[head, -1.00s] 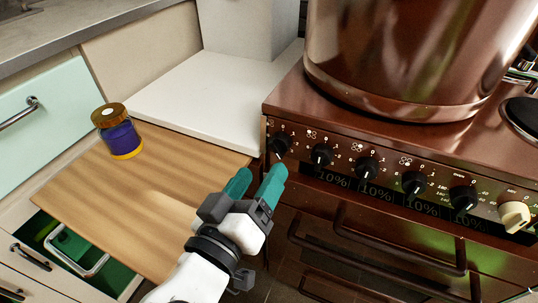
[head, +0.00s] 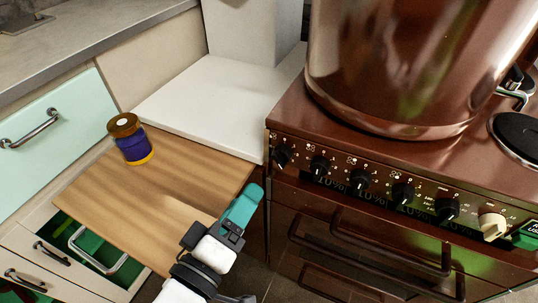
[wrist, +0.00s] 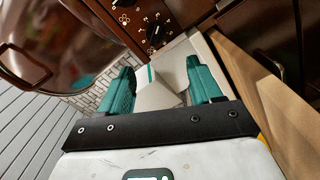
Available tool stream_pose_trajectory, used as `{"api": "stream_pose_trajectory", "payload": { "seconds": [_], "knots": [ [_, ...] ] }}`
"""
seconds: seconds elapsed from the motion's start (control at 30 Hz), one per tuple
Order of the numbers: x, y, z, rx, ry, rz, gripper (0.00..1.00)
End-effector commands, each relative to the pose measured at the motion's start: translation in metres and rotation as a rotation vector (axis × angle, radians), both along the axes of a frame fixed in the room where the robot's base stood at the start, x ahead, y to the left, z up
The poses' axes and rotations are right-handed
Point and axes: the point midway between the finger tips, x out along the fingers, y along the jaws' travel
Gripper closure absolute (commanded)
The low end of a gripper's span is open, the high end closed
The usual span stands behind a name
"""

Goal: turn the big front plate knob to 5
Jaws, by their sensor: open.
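A row of several black knobs runs along the brown stove's front panel in the head view; the leftmost knob (head: 282,156) is nearest my gripper. Others include the second knob (head: 319,166) and the third knob (head: 360,179). Small dot icons mark the knobs, too small to tell which is the big front plate's. My gripper (head: 249,207), with teal fingers, is open and empty, left of and below the leftmost knob, apart from the panel. In the wrist view a black knob (wrist: 157,35) with white markings sits beyond the gap between the fingers (wrist: 160,78).
A large copper pot (head: 410,65) stands on the stove. A cream knob (head: 492,225) ends the row. Dark handles (head: 370,243) stick out below. A wooden board (head: 150,195) bearing a jar (head: 131,139) lies left of my gripper. A white counter (head: 215,105) is behind.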

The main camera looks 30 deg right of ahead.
Motion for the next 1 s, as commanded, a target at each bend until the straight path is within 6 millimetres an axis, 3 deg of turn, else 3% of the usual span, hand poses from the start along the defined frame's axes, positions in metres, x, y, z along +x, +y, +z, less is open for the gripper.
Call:
{"api": "stream_pose_trajectory", "payload": {
  "seconds": [0.03, 0.3, 0.5, 0.77, 1.0],
  "knots": [
    [0.002, 0.003, 0.017, -0.083, 0.121, -0.001, 0.36],
    [0.005, 0.005, 0.016, -0.528, 0.779, -0.02, 0.36],
    [0.0, 0.0, 0.011, -0.788, 1.174, -0.033, 0.36],
    [-0.002, -0.006, 0.002, -0.908, 1.367, -0.039, 0.36],
    [0.013, -0.033, 0.001, -0.906, 1.371, -0.042, 0.36]
  ]
}}
